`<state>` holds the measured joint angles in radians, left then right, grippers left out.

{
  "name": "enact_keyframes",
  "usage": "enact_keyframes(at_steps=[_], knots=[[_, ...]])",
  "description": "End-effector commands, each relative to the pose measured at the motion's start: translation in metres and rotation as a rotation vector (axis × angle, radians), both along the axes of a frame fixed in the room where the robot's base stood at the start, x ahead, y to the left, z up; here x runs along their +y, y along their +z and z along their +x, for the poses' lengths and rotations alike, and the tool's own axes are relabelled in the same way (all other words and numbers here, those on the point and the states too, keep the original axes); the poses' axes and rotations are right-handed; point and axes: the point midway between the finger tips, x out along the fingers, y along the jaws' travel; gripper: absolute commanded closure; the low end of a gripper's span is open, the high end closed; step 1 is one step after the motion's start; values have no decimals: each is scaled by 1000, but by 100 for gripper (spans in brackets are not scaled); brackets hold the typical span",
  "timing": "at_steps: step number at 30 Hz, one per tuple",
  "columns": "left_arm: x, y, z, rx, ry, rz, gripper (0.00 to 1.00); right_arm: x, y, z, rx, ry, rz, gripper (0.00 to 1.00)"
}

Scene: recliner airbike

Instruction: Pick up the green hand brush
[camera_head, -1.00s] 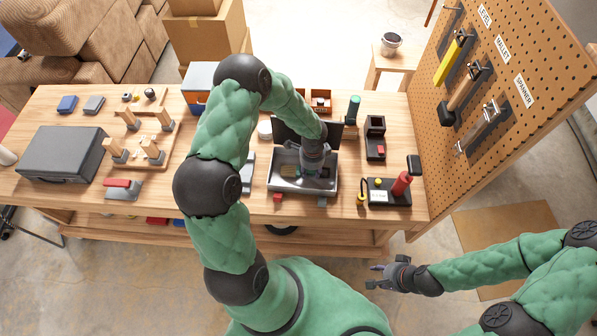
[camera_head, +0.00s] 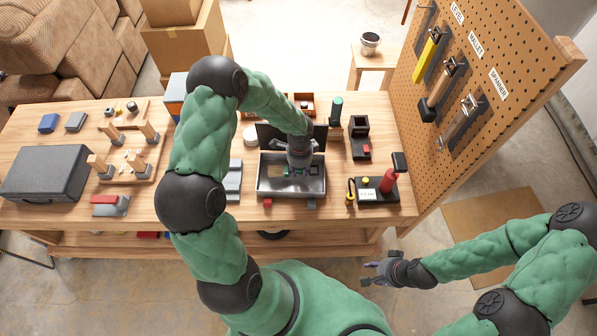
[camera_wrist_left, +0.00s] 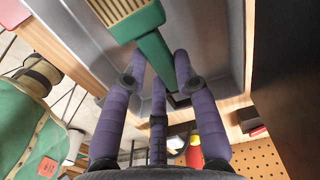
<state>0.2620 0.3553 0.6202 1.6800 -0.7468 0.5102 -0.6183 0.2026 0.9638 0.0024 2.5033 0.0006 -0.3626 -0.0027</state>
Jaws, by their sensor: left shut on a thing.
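The green hand brush (camera_wrist_left: 138,25) has tan bristles at the top of the left wrist view, and its green handle runs down between my left fingers. My left gripper (camera_wrist_left: 165,75) is shut on that handle. In the head view, the brush's tan bristles (camera_head: 275,171) show inside the grey metal tray (camera_head: 291,195). My left gripper (camera_head: 302,168) reaches down into this tray from above and hides part of the brush. I cannot tell whether the brush touches the tray floor. My right gripper (camera_head: 372,273) is open and empty, in front of the bench.
A dark upright panel (camera_head: 272,135) stands behind the tray. A black stand with a red-handled tool (camera_head: 388,181) is to its right, and a grey case (camera_head: 45,165) lies far left. The pegboard (camera_head: 500,75) rises at the right.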

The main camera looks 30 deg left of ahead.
Motion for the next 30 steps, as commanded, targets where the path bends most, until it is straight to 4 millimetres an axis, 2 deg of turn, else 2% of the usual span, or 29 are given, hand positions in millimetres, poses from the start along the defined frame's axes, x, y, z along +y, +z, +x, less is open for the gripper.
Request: enact_keyframes(at_steps=[9, 12, 18, 24, 30], knots=[[-57, 62, 1, -2, -9, -1, 100, 0, 11, 0, 0, 0, 0, 61], [-82, 70, 1, -1, -10, -2, 100, 0, 12, 0, 0, 0, 0, 61], [-117, 85, 1, 0, -7, -1, 100, 0, 14, 0, 0, 0, 0, 61], [-134, 92, 1, 2, -3, -1, 100, 0, 15, 0, 0, 0, 0, 61], [-138, 94, 1, 2, -3, -1, 100, 0, 15, 0, 0, 0, 0, 61]])
